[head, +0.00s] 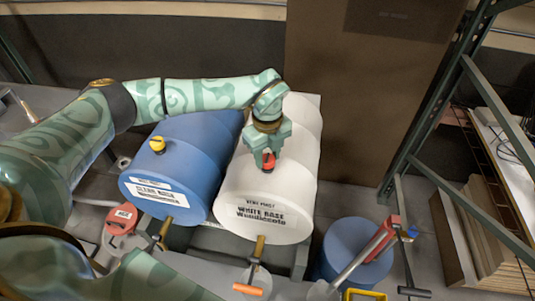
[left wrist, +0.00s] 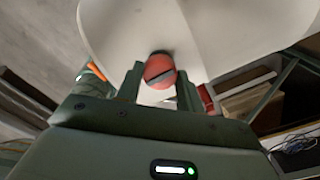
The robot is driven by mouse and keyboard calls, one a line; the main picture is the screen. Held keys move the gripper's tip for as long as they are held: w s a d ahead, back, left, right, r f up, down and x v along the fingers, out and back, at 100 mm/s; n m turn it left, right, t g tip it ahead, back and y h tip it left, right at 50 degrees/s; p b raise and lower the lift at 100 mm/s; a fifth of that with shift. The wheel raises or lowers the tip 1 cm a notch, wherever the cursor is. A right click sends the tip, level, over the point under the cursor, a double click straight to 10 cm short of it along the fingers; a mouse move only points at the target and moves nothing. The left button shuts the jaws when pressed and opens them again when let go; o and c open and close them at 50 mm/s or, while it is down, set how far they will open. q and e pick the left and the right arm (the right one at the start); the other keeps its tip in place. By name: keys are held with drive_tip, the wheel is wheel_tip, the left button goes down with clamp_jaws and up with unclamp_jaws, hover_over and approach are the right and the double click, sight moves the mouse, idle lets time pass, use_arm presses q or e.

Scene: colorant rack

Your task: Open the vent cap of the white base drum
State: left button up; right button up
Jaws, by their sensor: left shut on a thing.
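The white base drum (head: 262,205) lies on its side, with black "WHITE BASE" lettering on its front end and a brass tap (head: 259,246) low on that end. Its red vent cap (head: 268,163) is on top. My left gripper (head: 268,154) reaches down over the drum and is shut on the cap. In the left wrist view the round red cap (left wrist: 160,70) sits between the two fingers (left wrist: 158,84), against the pale drum (left wrist: 220,30). Whether the cap is turned or loosened I cannot tell. My right gripper is not in view.
A blue drum (head: 180,185) with a yellow cap (head: 157,145) lies close on the left. A blue container (head: 352,243) stands at front right beneath a red-ended tool (head: 390,226). An orange handle (head: 249,290) is in front. A green metal frame (head: 440,100) rises at right.

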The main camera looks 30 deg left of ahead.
sight(267, 158)
use_arm(q)
drive_tip(key=shift+w+r, duration=0.15)
drive_tip(key=o, duration=1)
wheel_tip(267, 158, up, 16)
drive_tip(key=b, duration=0.2)
